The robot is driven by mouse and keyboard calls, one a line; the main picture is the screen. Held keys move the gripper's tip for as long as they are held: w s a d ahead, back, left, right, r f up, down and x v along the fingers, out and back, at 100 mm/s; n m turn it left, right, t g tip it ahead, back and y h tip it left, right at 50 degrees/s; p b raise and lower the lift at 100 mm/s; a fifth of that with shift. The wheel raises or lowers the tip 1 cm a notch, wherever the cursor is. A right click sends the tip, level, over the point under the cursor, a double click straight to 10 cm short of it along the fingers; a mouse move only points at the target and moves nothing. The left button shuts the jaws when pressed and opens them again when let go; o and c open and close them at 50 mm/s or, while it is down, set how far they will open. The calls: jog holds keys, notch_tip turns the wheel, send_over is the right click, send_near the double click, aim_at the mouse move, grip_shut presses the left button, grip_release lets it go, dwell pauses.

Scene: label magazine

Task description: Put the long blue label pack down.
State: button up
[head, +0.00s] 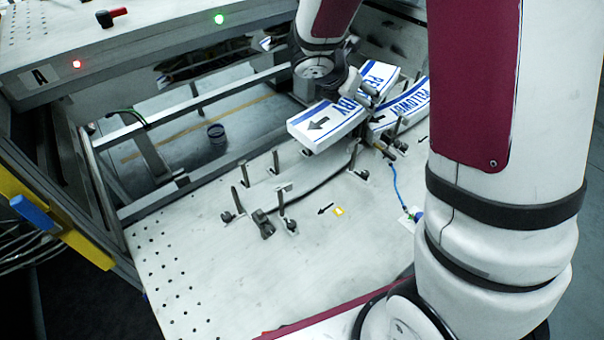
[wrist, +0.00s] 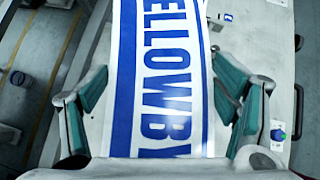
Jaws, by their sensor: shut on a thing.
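My gripper (head: 366,92) is shut on the long blue label pack; in the wrist view its teal-padded fingers (wrist: 165,100) stand on both sides of a white pack (wrist: 197,140) with blue bands and the letters "ELLOWBY". In the head view my gripper hides the middle of a white and blue pack (head: 318,124), whose near end shows an arrow and "RY" and whose far end shows "RE". A second pack (head: 405,106) lettered "YELLOWBY" lies to its right. I cannot tell from the head view which pack the fingers grip, or whether it touches its support.
Several upright pins and clamps (head: 282,200) stand on the pale plate (head: 210,240) in front of the packs. A blue cable (head: 393,180) runs at their right. A gap in the frame at left shows the floor and a dark cup (head: 216,133). The plate's near left is clear.

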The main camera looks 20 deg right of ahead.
aim_at(304, 131)
jog(key=shift+s+d+f+m+g+h+b, duration=0.3)
jog(key=shift+s+d+f+m+g+b, duration=0.25)
jog(key=shift+d+f+m+b, duration=0.3)
jog(key=shift+s+m+g, duration=0.25)
jog(key=shift+m, duration=0.1)
jog(key=shift+s+a, duration=0.15)
jog(key=shift+a, duration=0.05)
jog(key=s+a, duration=0.1)
jog(key=a, duration=0.4)
jog(key=s+a+f, duration=0.1)
jog(key=a, duration=0.4)
jog(key=s+a, duration=0.1)
jog(key=a, duration=0.4)
jog(key=shift+a+f, duration=0.15)
jog(key=shift+f, duration=1.8)
jog(key=shift+f, duration=0.1)
jog(key=o, duration=1.7)
